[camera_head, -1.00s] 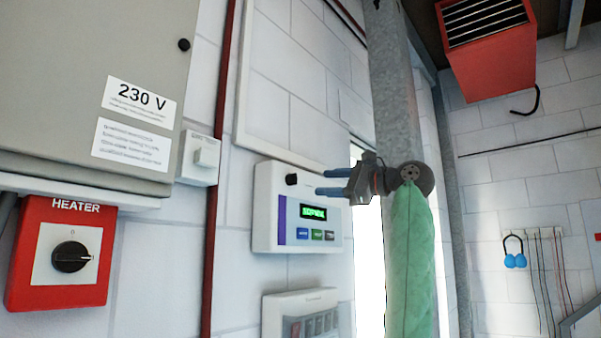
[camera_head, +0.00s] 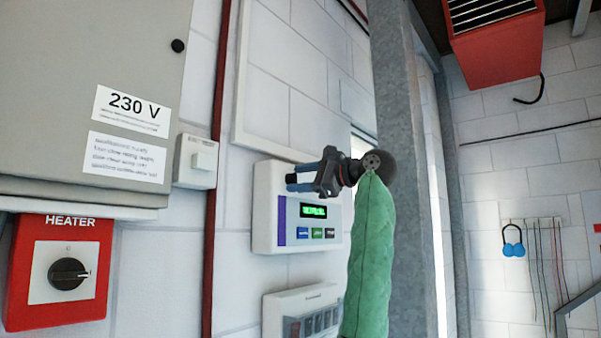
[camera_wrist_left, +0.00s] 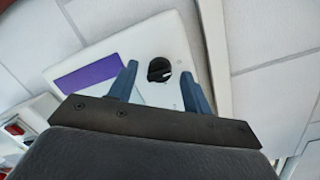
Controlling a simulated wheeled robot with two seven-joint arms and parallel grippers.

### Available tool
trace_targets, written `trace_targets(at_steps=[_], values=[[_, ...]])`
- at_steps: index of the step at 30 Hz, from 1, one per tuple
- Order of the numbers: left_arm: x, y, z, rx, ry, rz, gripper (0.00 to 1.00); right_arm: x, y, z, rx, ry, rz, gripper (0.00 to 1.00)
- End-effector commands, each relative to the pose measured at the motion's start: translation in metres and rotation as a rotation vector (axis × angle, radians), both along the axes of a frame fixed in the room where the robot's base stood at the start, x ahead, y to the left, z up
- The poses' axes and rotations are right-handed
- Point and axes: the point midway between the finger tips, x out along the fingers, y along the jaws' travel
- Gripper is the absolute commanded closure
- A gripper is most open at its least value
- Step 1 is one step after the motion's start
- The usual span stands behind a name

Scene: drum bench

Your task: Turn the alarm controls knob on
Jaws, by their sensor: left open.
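The alarm control box is a white wall panel (camera_head: 264,222) with a green lit display, coloured buttons and a purple strip. Its black round knob (camera_head: 291,179) is at the upper left of the panel, partly covered by my fingers in the head view. My left gripper (camera_head: 293,178) is open, with its blue fingertips over the knob. In the left wrist view the knob (camera_wrist_left: 159,70) lies between the two open fingers (camera_wrist_left: 159,73), with a gap on each side. I cannot tell whether the fingertips reach its depth. My right gripper is not in view.
A red heater switch (camera_head: 25,285) and a grey 230 V cabinet (camera_head: 90,50) are at the left. A small white switch box (camera_head: 196,162) and a dark red pipe (camera_head: 214,240) stand between. A switch panel (camera_head: 275,307) sits below; a grey column (camera_head: 398,230) is right.

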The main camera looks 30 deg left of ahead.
Motion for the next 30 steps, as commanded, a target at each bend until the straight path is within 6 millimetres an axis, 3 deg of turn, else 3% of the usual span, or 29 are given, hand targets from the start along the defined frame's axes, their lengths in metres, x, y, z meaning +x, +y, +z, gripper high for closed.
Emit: trace_targets(at_steps=[10,17,30], values=[[0.000,0.003,-0.001,0.001,0.000,-0.001,0.51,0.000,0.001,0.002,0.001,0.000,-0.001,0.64],[0.000,0.003,0.000,0.001,0.000,-0.001,0.94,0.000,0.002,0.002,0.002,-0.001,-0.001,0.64],[0.000,0.002,-0.004,0.008,0.088,-0.003,0.94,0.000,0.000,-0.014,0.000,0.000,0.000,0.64]])
